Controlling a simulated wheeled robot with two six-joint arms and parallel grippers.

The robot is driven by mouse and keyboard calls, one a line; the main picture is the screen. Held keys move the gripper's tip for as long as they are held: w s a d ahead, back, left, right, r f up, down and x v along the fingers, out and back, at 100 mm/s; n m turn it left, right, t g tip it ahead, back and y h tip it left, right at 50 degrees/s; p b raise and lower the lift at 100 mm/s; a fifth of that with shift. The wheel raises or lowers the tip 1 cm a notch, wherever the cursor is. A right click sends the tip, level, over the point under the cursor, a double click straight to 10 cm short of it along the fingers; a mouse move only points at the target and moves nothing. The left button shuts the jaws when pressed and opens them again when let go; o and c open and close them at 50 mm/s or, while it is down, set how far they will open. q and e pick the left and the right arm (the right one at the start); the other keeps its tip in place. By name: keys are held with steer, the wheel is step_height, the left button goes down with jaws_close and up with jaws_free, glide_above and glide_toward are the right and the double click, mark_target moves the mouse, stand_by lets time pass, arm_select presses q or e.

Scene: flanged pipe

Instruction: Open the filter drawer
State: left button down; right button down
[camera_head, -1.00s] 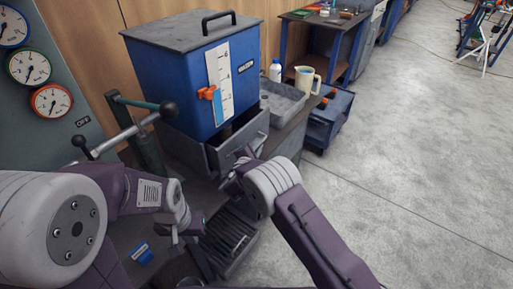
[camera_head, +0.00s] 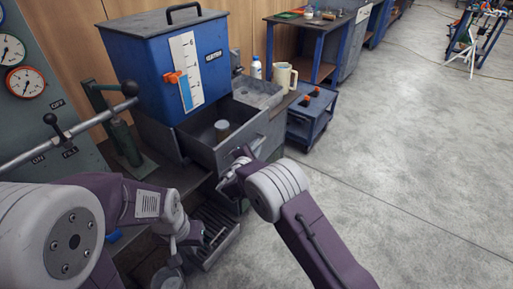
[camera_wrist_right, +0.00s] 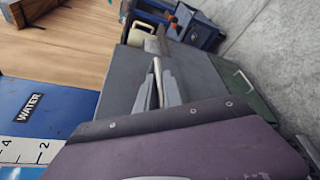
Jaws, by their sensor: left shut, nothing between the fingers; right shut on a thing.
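The filter drawer (camera_head: 240,143) is a grey metal drawer beneath the blue water tank (camera_head: 166,70). It is pulled out toward the right, showing its inside. A short cylinder with a tan top (camera_head: 222,130) stands in it. My right gripper (camera_head: 238,162) is at the drawer's front and shut on its handle, which my fingers partly hide. In the right wrist view the handle (camera_wrist_right: 157,70) shows as a thin bar at the fingers against a grey surface. My left gripper (camera_head: 186,238) is shut and empty, low in front of the drawer unit, above a slotted tray.
The slotted tray (camera_head: 215,238) lies below my grippers. A metal basin (camera_head: 258,93), a jug (camera_head: 284,76) and a white bottle (camera_head: 256,68) stand behind the drawer. A blue cart (camera_head: 312,115) is further right. Open floor lies right. A lever bar (camera_head: 85,135) reaches in at left.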

steer(key=c, duration=1.5)
jaws_free()
steer(key=p+v, duration=0.1)
steer(key=v, duration=0.8)
